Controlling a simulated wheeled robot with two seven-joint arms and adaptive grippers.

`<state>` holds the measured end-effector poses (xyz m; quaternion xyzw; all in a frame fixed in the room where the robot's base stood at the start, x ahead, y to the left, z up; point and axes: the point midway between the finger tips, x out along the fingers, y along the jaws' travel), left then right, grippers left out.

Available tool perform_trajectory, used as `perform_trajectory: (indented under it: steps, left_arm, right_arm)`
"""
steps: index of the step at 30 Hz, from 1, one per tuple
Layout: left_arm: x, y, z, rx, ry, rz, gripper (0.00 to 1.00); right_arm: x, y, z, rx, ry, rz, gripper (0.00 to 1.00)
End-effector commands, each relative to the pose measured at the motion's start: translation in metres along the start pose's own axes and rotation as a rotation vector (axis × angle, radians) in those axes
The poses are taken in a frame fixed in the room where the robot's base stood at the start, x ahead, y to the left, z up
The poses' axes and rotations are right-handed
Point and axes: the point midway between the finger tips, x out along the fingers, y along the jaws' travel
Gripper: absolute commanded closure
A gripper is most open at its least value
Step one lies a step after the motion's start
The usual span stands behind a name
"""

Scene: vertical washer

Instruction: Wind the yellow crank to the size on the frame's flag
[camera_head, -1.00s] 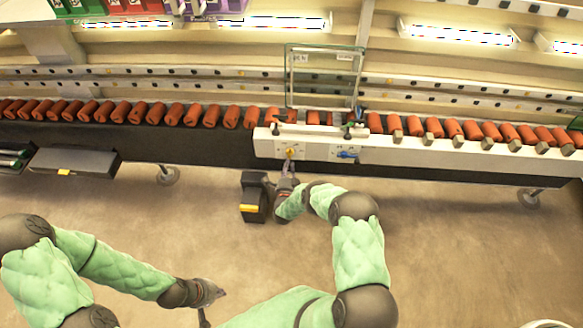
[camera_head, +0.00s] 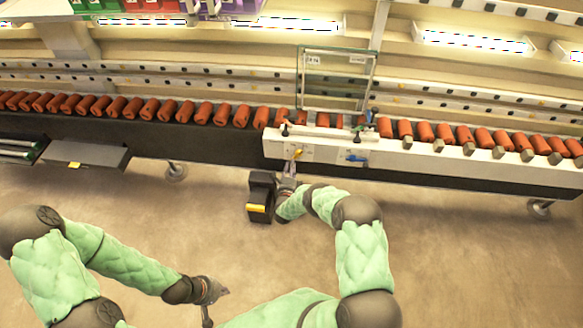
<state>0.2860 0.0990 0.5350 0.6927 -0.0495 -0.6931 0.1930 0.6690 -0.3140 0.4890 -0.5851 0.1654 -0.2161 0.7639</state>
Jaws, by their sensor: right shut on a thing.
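The yellow crank (camera_head: 297,153) is on the left part of the white panel (camera_head: 330,150) along the conveyor's front. My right gripper (camera_head: 291,170) reaches up to it from below and is shut on it; the fingers partly hide the handle. A clear rectangular frame (camera_head: 299,80) stands above the panel, with small pale flags at its top left (camera_head: 312,59) and top right (camera_head: 358,60). Their writing is too small to read surely. My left gripper (camera_head: 222,307) is open and empty over the floor, its fingers spread apart.
A blue crank (camera_head: 357,158) sits right of the yellow one. Orange cylinders (camera_head: 200,114) line the conveyor on both sides of the frame. A black box with a yellow strip (camera_head: 259,190) is beside my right wrist. A grey box (camera_head: 85,155) juts out at left.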

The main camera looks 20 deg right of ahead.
Motion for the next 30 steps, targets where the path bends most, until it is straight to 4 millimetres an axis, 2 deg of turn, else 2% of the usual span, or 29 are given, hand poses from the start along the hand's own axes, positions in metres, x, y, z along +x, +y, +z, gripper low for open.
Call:
perform_trajectory:
  steps: [8, 9, 10, 11, 23, 26, 30]
  left_arm:
    - [0.000, 0.000, 0.000, 0.000, 0.000, 0.000, 1.00]
    - [0.000, 0.000, 0.000, 0.000, 0.000, 0.000, 1.00]
    - [0.000, 0.000, 0.000, 0.000, 0.000, 0.000, 1.00]
    - [0.000, 0.000, 0.000, 0.000, 0.000, 0.000, 1.00]
    - [0.000, 0.000, 0.000, 0.000, 0.000, 0.000, 1.00]
    - [0.000, 0.000, 0.000, 0.000, 0.000, 0.000, 1.00]
    - [0.000, 0.000, 0.000, 0.000, 0.000, 0.000, 1.00]
  right_arm:
    - [-0.001, 0.001, 0.001, -0.001, -0.003, 0.004, 1.00]
    - [-0.001, 0.001, 0.001, -0.001, -0.003, 0.004, 0.65]
    - [-0.001, 0.001, 0.001, -0.001, -0.003, 0.004, 0.56]
    - [-0.001, 0.001, 0.001, -0.001, -0.003, 0.004, 0.52]
    - [-0.004, 0.001, 0.001, -0.002, -0.002, 0.002, 0.52]
    - [-0.014, 0.000, 0.001, -0.001, -0.003, 0.002, 0.52]
    - [-0.040, 0.001, 0.001, -0.001, -0.004, 0.005, 0.52]
